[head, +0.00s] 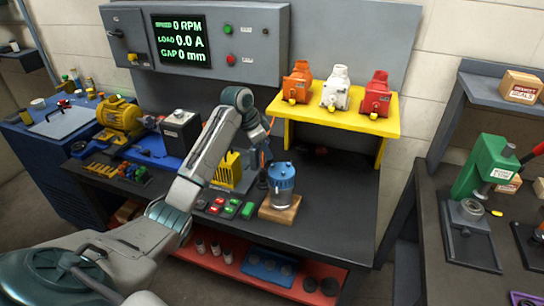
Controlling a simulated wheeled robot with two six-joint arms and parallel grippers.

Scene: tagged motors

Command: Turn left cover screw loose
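My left arm reaches in from the lower left over the workbench, bends at the wrist and points down. My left gripper (263,172) is small and dark, between a yellow housing with dark slots (230,170) and a blue-topped grey canister (281,180). I cannot tell whether its fingers are open or shut, or whether they touch anything. The yellow housing is partly hidden behind my forearm. No cover screw can be made out at this size. My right gripper is not in view.
A yellow shelf (340,117) holds orange, white and red units. A wooden block (279,210) carries the canister. Coloured buttons (230,207) lie in front of the housing. A yellow motor (119,118) stands left. A green press (482,165) stands right. The bench's right part (340,205) is clear.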

